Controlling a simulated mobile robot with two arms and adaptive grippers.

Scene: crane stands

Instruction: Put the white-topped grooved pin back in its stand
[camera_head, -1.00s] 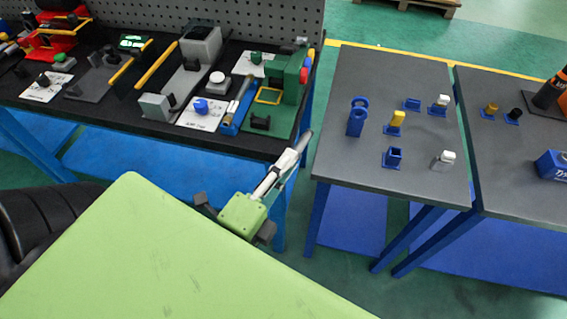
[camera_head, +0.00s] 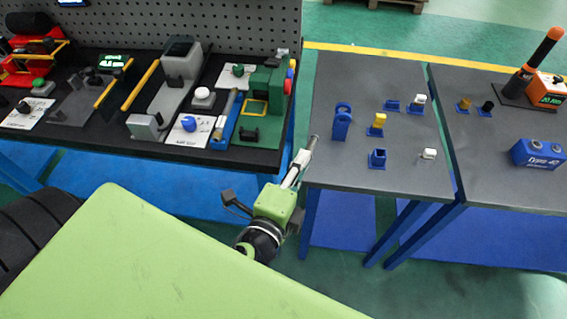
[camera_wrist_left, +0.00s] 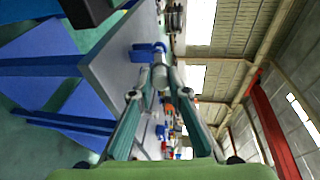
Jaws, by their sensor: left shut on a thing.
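My left gripper (camera_head: 308,150) reaches up from the green base to the near-left edge of the middle grey table, shut on a slim pale grey piece (camera_wrist_left: 160,73). I cannot tell for sure whether this is the grooved pin. A small white-topped piece (camera_head: 428,153) is on the table's near right, with no blue stand visible under it. Another white-topped piece (camera_head: 420,100) sits in a blue stand (camera_head: 416,110) farther back. Blue stands with no visible pin are at the near middle (camera_head: 377,160) and the back (camera_head: 392,105). My right gripper is not in view.
A yellow piece (camera_head: 378,118) sits in a blue stand. A taller blue holder (camera_head: 341,122) stands at the table's left. The right table (camera_head: 500,155) holds a blue box (camera_head: 538,153) and an orange-black tool. A black workbench (camera_head: 100,135) with devices is left.

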